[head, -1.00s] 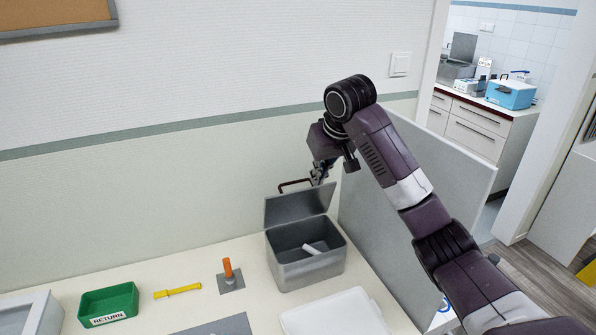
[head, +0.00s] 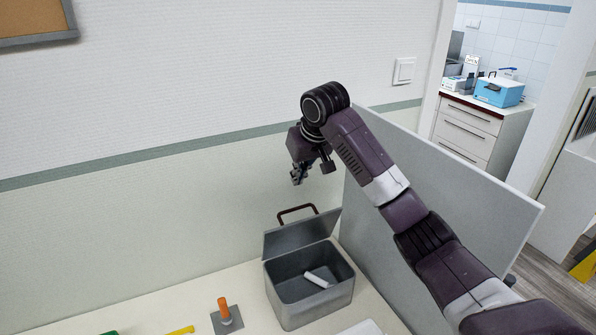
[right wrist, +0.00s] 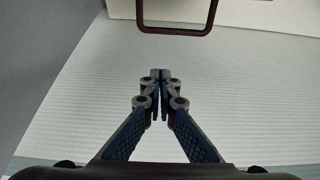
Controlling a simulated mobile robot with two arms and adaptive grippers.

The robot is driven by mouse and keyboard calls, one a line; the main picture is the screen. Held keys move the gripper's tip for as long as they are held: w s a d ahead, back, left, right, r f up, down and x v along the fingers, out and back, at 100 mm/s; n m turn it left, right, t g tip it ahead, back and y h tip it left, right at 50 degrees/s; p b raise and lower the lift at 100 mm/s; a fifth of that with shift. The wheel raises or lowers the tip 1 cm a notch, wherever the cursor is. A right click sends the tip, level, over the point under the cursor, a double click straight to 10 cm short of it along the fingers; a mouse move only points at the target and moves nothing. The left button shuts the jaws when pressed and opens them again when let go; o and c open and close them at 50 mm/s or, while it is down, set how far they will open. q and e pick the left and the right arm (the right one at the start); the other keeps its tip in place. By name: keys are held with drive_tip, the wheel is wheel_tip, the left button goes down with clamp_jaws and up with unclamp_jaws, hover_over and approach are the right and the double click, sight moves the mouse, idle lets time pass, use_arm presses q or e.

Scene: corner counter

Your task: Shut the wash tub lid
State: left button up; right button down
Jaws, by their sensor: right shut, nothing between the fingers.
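The wash tub (head: 312,300) is a grey metal box on the counter in the head view. Its lid (head: 300,235) stands open, tilted up at the back, with a brown handle (head: 297,210) on its top edge. A white cylindrical item (head: 318,280) lies inside the tub. My right gripper (head: 298,178) is above the lid and handle, apart from them, shut and empty. In the right wrist view its fingertips (right wrist: 160,75) meet, and the brown handle (right wrist: 175,30) shows beyond them at the top. My left gripper is not in view.
A grey partition (head: 450,190) stands right of the tub. An orange-handled tool (head: 224,312) on a grey plate is left of the tub. A yellow item (head: 181,331) and a white tray (head: 362,328) show at the bottom edge. The wall is close behind the lid.

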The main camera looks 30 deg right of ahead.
use_arm(q)
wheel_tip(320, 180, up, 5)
drive_tip(key=p, duration=0.4)
use_arm(e)
wheel_tip(320, 180, down, 6)
drive_tip(key=shift+s+f, duration=0.2)
drive_tip(key=shift+s, duration=0.2)
